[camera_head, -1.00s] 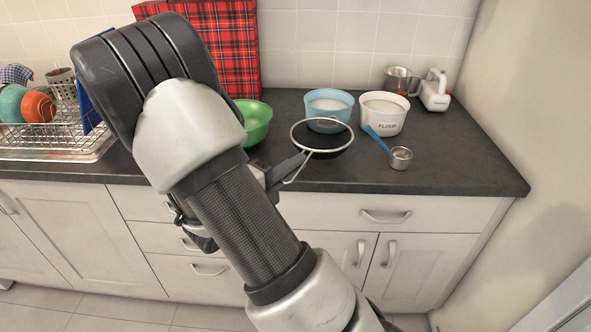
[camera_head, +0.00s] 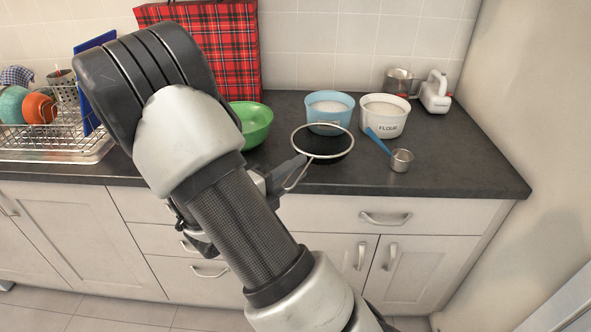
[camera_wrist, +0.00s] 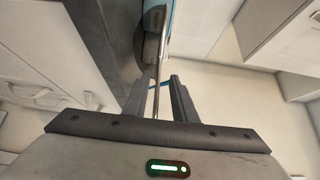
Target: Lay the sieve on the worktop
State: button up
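The sieve (camera_head: 350,145) has a pale round rim, a dark mesh bowl and a thin wire handle. In the head view it is over the front part of the dark worktop (camera_head: 450,178), its rim slightly tilted. It looks very low; whether its bowl touches the worktop I cannot tell. My gripper (camera_head: 298,166) is at the handle, by the worktop's front edge. In the wrist view the handle (camera_wrist: 158,68) runs between the two fingers (camera_wrist: 158,88), with a gap showing beside it. The fingers look parted around the handle. My arm hides part of the worktop.
A blue bowl (camera_head: 328,112) and a white flour bowl (camera_head: 385,122) stand behind the sieve. A metal scoop (camera_head: 401,160) with a blue handle lies to its right. A green bowl (camera_head: 256,120) is left. The worktop's right front is clear.

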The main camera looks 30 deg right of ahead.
jog(key=v, duration=1.2)
jog(key=w+a+r+n+t+y, duration=0.1)
jog(key=w+a+n+t+y, duration=0.1)
jog(key=w+n+y, duration=0.3)
jog(key=w+a+r+n+t+y, duration=0.2)
jog(key=w+a+t+y, duration=0.15)
jog(key=w, duration=0.25)
jog(key=a+r+n+y, duration=0.5)
jog(key=r+n+y, duration=0.1)
jog(key=n+y, duration=0.2)
jog(key=s+a+r+n+g+y, duration=0.2)
jog(key=s+a+r+n+y, duration=0.15)
jog(key=s+n, duration=0.45)
jog(key=s+d+n+g+h, duration=0.2)
jog(key=s+d+n, duration=0.25)
jog(key=s, duration=0.45)
jog(key=s+d+n+g+h, duration=0.15)
jog(key=s+d+n, duration=0.3)
jog(key=s, duration=0.45)
notch_tip(320, 180, up, 15)
jog(key=p, duration=1.5)
jog(key=shift+w+d+g+p, duration=0.2)
jog(key=shift+w+g+p, duration=0.1)
jog(key=shift+g, duration=0.1)
jog(key=shift+f, duration=0.1)
